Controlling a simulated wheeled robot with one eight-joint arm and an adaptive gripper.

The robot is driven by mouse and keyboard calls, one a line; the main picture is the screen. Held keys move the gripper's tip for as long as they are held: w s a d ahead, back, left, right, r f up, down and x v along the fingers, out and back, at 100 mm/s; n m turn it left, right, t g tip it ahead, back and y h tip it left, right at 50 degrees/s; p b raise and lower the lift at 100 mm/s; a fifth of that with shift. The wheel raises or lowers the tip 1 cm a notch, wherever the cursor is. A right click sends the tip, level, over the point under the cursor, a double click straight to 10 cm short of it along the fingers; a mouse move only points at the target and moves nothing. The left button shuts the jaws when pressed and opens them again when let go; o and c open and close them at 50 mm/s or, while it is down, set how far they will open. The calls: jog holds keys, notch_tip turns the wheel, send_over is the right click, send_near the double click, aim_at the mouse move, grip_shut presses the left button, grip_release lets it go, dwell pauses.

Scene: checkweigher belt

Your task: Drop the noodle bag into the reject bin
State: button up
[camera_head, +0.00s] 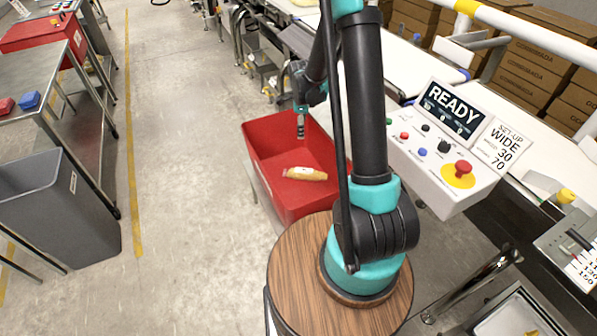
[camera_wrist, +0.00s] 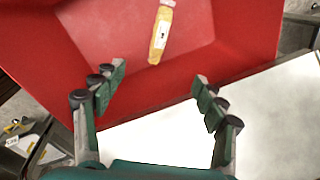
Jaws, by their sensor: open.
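The noodle bag (camera_head: 305,173), a yellow-tan packet with a white label, lies on the floor of the red reject bin (camera_head: 262,184). In the wrist view the bag (camera_wrist: 160,34) shows at the top, inside the red bin (camera_wrist: 240,60). My gripper (camera_head: 301,125) is over the bin in the head view, above and apart from the bag. In the wrist view my gripper (camera_wrist: 158,92) has its fingers spread wide with nothing between them.
A control box (camera_head: 440,165) with a READY display (camera_head: 450,108) and a red stop button stands right of my arm. A white belt (camera_head: 545,150) runs behind it. A grey bin (camera_head: 60,205) and steel table stand at left. Bare floor lies between.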

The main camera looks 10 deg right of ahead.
notch_tip(320, 180, up, 7)
jog(key=s, duration=0.1)
jog(key=shift+s+a, duration=0.1)
dwell(0.4)
